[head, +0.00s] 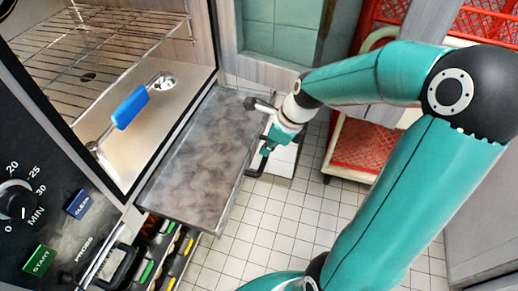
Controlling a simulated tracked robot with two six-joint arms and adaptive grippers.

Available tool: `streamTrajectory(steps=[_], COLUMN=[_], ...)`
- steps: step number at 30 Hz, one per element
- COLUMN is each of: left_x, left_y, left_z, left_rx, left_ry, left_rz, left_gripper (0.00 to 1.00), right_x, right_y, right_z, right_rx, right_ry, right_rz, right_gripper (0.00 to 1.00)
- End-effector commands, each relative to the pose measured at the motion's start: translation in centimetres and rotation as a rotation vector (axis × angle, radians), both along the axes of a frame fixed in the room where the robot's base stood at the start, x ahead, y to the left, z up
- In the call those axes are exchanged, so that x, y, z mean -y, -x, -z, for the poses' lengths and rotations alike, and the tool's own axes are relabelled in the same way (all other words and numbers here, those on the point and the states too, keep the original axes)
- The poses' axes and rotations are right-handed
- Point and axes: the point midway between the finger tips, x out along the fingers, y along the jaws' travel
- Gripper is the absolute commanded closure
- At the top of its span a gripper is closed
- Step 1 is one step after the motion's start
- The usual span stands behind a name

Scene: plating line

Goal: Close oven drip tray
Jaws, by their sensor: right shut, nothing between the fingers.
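The oven drip tray appears to be the flat grey, mottled panel (195,165) that juts out from under the oven front, in the middle of the head view. It stands out from the oven at its lower edge. My right gripper (255,171) is shut and empty at the tray's outer right edge. I cannot tell whether its fingertips touch the tray. My left gripper is not in view.
The oven's wire racks (100,45) and blue handle (130,107) are at upper left. Its control panel (45,225) is at lower left. Coloured-handled items (165,250) lie under the tray. A red crate rack (365,150) stands at right. Tiled floor (270,215) lies between.

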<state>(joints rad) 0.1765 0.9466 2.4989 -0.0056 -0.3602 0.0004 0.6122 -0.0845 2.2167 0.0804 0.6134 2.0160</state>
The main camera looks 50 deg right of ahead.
Motion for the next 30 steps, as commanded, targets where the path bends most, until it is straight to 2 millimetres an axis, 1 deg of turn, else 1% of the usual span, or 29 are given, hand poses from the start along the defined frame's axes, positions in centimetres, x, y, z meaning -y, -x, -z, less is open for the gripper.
streamTrajectory(steps=[1,9,12,15,20,30], left_x=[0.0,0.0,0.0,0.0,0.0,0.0], left_y=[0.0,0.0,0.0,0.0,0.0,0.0], left_z=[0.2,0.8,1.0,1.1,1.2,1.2], left_rx=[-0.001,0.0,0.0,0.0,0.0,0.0], left_ry=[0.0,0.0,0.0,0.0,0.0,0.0], left_rz=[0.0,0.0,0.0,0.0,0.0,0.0], left_gripper=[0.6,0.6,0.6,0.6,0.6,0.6], right_x=[-0.2,-0.8,-1.0,-1.1,-1.2,-1.1], right_y=[-0.2,-1.7,-2.2,-2.6,-2.9,-2.9], right_z=[0.8,5.2,6.6,7.5,8.2,8.2], right_rx=[-0.004,-0.005,-0.004,-0.003,-0.001,0.0], right_ry=[-0.004,-0.003,-0.003,-0.002,0.0,-0.001], right_rz=[-0.002,-0.002,-0.001,0.0,0.002,0.004], right_gripper=[1.0,1.0,1.0,1.0,1.0,1.0])
